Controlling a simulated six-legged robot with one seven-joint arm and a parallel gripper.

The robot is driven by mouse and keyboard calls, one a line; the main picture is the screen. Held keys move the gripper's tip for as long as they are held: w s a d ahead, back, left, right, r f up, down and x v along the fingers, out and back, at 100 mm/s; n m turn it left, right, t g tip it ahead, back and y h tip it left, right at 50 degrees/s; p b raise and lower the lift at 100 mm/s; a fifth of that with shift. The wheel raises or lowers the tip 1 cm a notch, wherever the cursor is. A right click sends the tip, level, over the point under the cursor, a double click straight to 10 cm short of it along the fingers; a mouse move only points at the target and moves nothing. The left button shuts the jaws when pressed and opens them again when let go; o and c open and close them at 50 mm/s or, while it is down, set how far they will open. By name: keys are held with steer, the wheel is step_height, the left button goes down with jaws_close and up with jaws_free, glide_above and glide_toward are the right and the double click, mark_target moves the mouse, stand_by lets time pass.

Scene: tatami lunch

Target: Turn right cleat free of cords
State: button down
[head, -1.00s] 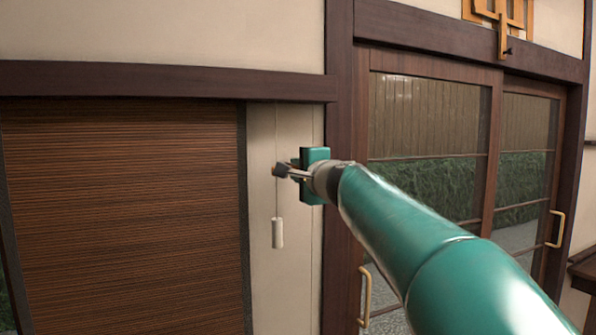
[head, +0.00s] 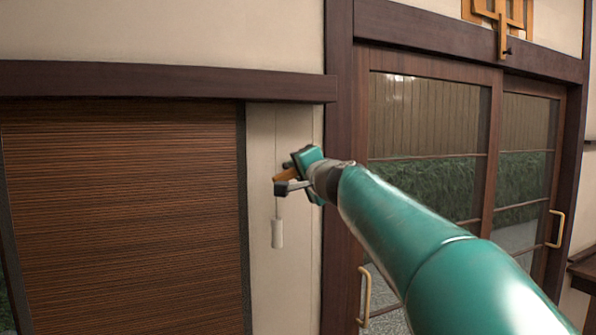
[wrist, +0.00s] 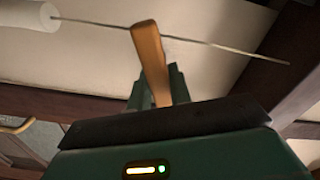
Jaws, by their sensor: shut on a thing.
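The wooden cleat (head: 286,175) is an orange-brown bar in front of the pale wall strip. In the wrist view the cleat (wrist: 149,50) stands tilted between the dark green fingers. My gripper (head: 292,180) is shut on it, and the teal gripper body is tilted. A thin cord (head: 276,135) hangs down past the cleat to a white cylindrical pull (head: 277,233). In the wrist view the cord (wrist: 215,44) crosses by the cleat, and the pull (wrist: 25,16) is at top left. I cannot tell whether cord and cleat touch. The cleat's base is hidden.
A second thin cord (head: 312,250) runs down the wall strip. A brown slatted blind (head: 120,220) fills the left. A dark wooden post (head: 338,90) and glazed sliding doors (head: 430,120) are to the right. A dark beam (head: 160,80) runs above.

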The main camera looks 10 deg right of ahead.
steer(key=n, duration=1.3)
stand_by(0.5)
steer(key=c, duration=1.3)
jaws_free()
steer(key=shift+s, duration=0.1)
steer(key=s+d, duration=0.1)
steer(key=s, duration=0.3)
steer(key=s+d, duration=0.1)
steer(key=s, duration=0.8)
steer(key=shift+s+d, duration=0.15)
steer(key=shift+d, duration=0.25)
